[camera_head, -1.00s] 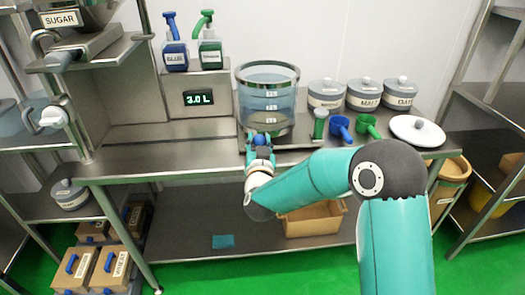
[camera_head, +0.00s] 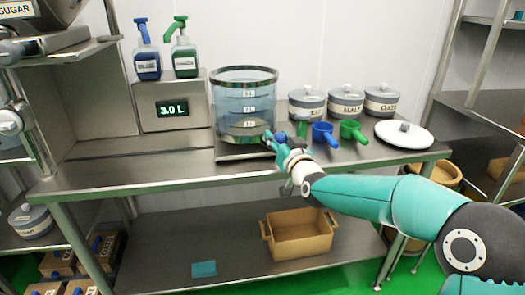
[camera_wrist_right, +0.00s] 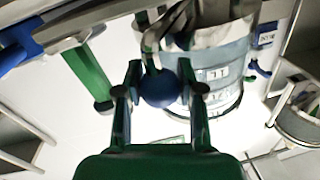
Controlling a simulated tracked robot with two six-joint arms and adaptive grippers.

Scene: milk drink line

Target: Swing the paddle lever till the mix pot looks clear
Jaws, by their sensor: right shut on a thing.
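The clear mix pot (camera_head: 244,103) stands on a low metal base on the bench, holding pale, bluish, see-through contents with several level labels on its wall. The paddle lever's blue ball knob (camera_head: 281,137) is at the pot's front right. My right gripper (camera_head: 279,141) is shut on this knob. In the right wrist view, the blue knob (camera_wrist_right: 160,86) sits between the two fingers of my right gripper (camera_wrist_right: 160,95), with the mix pot (camera_wrist_right: 222,75) behind it. The gripper hides part of the lever. My left gripper is not in view.
Blue (camera_head: 323,134) and green (camera_head: 353,131) scoops, lidded jars (camera_head: 346,103) and a white lid (camera_head: 404,134) stand right of the pot. A display box (camera_head: 171,113) reading 3.0 L carries two pump bottles. The bench front left of the pot is clear.

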